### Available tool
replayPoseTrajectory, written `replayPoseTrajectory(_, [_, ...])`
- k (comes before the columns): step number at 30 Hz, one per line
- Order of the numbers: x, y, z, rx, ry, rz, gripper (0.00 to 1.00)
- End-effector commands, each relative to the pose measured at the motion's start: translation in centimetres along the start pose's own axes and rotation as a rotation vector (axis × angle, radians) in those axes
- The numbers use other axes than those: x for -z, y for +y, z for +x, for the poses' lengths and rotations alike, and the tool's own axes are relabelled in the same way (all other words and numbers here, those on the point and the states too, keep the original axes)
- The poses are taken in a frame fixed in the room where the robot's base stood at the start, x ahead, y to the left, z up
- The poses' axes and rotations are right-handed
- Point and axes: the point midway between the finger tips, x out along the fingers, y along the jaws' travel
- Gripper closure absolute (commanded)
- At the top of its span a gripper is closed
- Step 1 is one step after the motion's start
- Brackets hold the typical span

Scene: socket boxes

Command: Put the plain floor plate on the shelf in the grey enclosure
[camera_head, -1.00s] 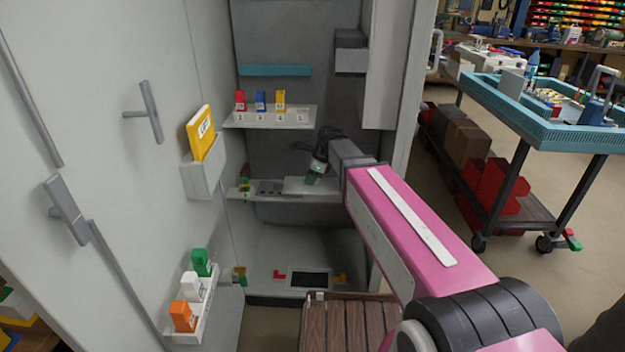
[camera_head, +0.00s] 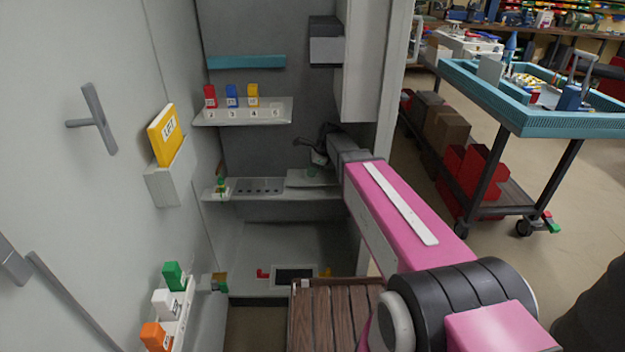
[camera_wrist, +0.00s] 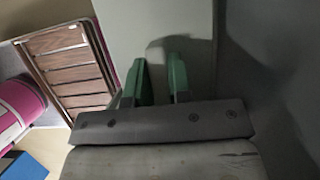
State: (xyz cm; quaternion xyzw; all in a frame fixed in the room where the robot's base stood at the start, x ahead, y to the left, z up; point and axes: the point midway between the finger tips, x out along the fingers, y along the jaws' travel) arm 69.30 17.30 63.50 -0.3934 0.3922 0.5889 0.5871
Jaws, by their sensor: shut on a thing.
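The grey enclosure (camera_head: 268,25) stands open. My gripper (camera_head: 314,170) reaches over the right part of its middle shelf (camera_head: 262,196). It is shut on the plain floor plate (camera_head: 297,178), a flat light-grey piece at shelf level, right of a plate with holes (camera_head: 259,186). My arm hides the plate's right end, and I cannot tell whether the plate touches the shelf. In the wrist view the green fingers (camera_wrist: 160,82) point at a pale flat surface; what lies between them is unclear.
An upper shelf (camera_head: 275,112) holds red, blue and yellow blocks. A small green-topped piece (camera_head: 221,186) stands at the middle shelf's left end. The left door carries a yellow booklet (camera_head: 166,135) in a holder. A slatted wooden surface (camera_head: 325,310) stands in front.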

Motion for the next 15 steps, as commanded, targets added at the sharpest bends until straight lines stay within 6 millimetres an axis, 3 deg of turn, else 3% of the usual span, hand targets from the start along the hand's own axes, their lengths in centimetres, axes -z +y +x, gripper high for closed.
replayPoseTrajectory(5, [0.7, -0.4, 0.5, -0.001, 0.000, -0.001, 1.00])
replayPoseTrajectory(15, [2.0, -0.3, 3.8, -0.001, 0.000, 0.000, 1.00])
